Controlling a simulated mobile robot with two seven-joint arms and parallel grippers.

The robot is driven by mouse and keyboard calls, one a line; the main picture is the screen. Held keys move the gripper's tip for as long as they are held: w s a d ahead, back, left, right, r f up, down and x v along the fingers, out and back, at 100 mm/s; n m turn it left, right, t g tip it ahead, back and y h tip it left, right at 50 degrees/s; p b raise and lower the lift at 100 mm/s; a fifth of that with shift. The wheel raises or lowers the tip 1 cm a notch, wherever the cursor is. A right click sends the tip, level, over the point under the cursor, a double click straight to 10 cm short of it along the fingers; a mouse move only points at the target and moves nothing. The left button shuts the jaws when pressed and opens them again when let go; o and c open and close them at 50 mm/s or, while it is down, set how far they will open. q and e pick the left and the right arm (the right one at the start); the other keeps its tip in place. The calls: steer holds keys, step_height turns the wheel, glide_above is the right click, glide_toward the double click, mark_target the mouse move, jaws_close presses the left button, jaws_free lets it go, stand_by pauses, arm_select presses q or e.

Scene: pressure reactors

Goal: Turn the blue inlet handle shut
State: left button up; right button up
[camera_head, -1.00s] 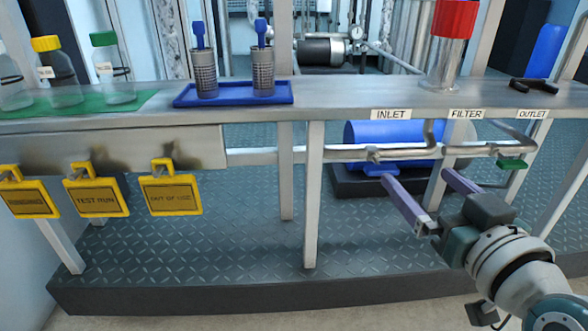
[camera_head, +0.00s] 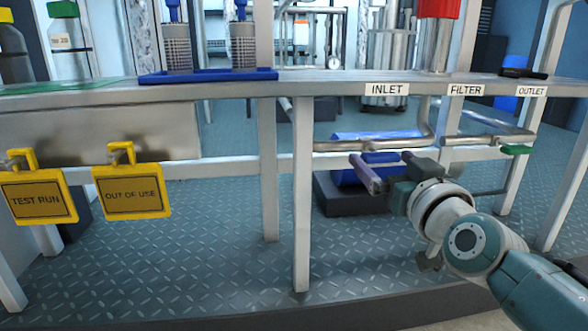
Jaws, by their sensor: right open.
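The blue inlet handle (camera_head: 381,157) is on the horizontal metal pipe under the shelf, below the INLET label (camera_head: 387,90). It lies roughly along the pipe. My right gripper (camera_head: 380,159) reaches in from the lower right and is open. Its purple left finger and darker right finger appear on either side of the handle, with the tips near pipe height. I cannot tell whether either finger touches the handle. My left gripper is out of view.
A green handle (camera_head: 516,150) sits on the pipe under the OUTLET label (camera_head: 532,91). The metal shelf (camera_head: 330,84) runs above the pipe, with a table leg (camera_head: 302,200) left of the handle. Yellow signs (camera_head: 132,190) hang at the left. A blue tank (camera_head: 345,177) stands behind.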

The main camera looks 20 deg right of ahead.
steer(key=shift+w, duration=0.25)
steer(key=c, duration=1.2)
